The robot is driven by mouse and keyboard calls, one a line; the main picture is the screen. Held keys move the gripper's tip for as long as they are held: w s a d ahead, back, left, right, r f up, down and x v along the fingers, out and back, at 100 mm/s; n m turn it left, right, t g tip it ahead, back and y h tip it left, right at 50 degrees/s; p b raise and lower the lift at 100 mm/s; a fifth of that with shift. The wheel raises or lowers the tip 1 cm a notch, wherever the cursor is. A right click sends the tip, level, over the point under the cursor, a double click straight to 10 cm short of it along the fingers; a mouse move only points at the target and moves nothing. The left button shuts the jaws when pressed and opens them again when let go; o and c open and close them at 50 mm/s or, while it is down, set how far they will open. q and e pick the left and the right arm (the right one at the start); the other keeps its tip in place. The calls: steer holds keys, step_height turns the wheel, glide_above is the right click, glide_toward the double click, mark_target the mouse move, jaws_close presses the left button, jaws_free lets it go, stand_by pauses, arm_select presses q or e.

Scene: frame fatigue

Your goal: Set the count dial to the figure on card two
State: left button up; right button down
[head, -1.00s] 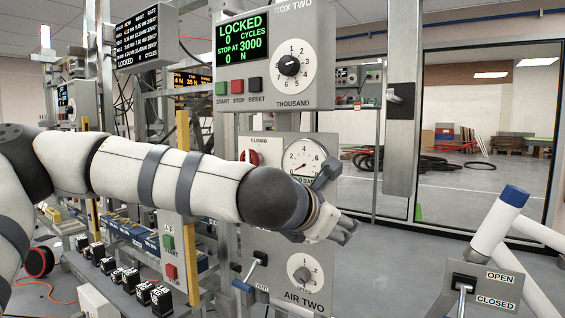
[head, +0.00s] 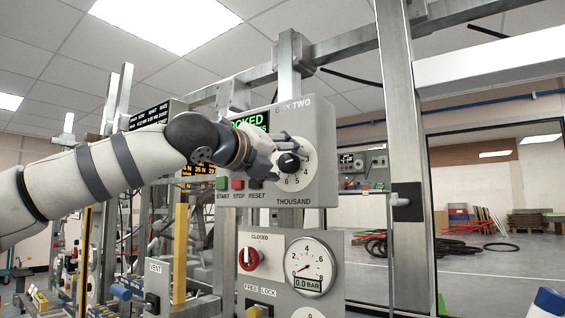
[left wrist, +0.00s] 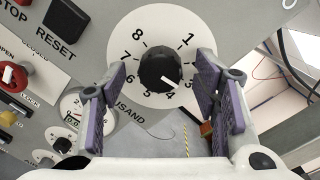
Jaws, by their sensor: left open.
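The count dial (head: 289,162) is a black knob on a white numbered disc, marked THOUSAND, on the grey BOX TWO panel (head: 318,135). It shows large in the left wrist view (left wrist: 159,70), its white pointer line aimed down and right, around 3 to 4. My left gripper (head: 281,148) is at the dial's upper left in the head view. In the left wrist view its open purple-padded fingers (left wrist: 162,103) stand on either side of the knob, with gaps visible. One finger hides part of the disc near 2. I cannot make out card two.
START, STOP and RESET buttons (head: 238,184) sit left of the dial, below a green display (head: 241,121) partly hidden by my arm. Below is a panel with a red knob (head: 248,259) and pressure gauge (head: 311,266). A metal post (head: 400,150) stands to the right.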

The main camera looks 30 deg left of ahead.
arm_select(q)
steer(key=shift+w, duration=0.2)
steer(key=c, duration=1.2)
steer(key=shift+o, duration=0.2)
